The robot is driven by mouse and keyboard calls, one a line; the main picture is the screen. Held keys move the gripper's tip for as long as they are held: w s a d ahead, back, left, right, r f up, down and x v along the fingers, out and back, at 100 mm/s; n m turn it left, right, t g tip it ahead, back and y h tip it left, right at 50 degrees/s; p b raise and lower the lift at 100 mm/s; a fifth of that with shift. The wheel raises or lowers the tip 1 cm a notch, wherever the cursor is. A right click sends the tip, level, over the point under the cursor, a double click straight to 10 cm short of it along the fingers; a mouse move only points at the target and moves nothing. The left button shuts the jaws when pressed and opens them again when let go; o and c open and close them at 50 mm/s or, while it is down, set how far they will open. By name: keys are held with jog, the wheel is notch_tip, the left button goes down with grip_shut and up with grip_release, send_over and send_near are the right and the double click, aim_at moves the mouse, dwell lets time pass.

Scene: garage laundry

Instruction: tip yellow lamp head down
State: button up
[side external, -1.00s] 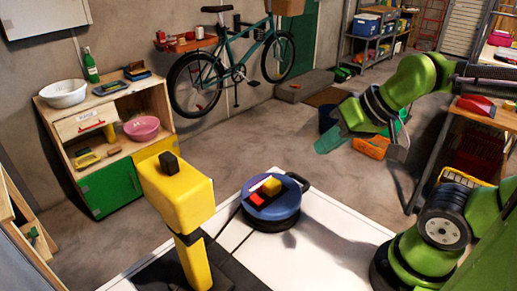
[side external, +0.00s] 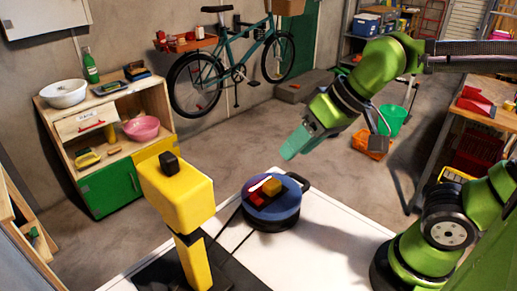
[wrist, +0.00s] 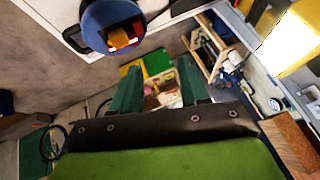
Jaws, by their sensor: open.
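The yellow lamp stands at the front left of the white table in the side view. Its boxy head (side external: 178,192) has a black knob on top and sits on a yellow post (side external: 195,262) with a dark collar. The head looks roughly level. In the wrist view the lamp head (wrist: 288,50) is at the upper right, with a bright glowing face. My gripper (side external: 296,143) is in the air to the right of the lamp and above its head, well apart from it. Its teal fingers (wrist: 160,88) are spread with nothing between them.
A round blue thing (side external: 272,212) with a side handle and small red, yellow and dark pieces on top stands on the white table (side external: 310,260), between lamp and arm. A dark cord runs beside it. The air between gripper and lamp looks clear.

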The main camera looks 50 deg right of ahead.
jog(key=w+a+r+n+g, duration=0.1)
jog(key=w+a+r+n, duration=0.3)
jog(key=a+r, duration=0.45)
jog(key=n+h, duration=0.2)
send_near(167, 156)
jog(key=w+d+f, duration=0.2)
jog(key=d, duration=0.1)
jog(key=s+a+r+m+h, duration=0.1)
jog(key=s+a+r+m, duration=0.1)
jog(key=r, duration=0.3)
jog(key=s+a+r+m, duration=0.2)
jog(key=s+r+m, duration=0.1)
jog(key=r, duration=0.1)
jog(key=x, duration=1.6)
jog(key=shift+d+f, duration=0.15)
jog(key=shift+f, duration=0.05)
jog(key=shift+c, duration=0.2)
grip_shut()
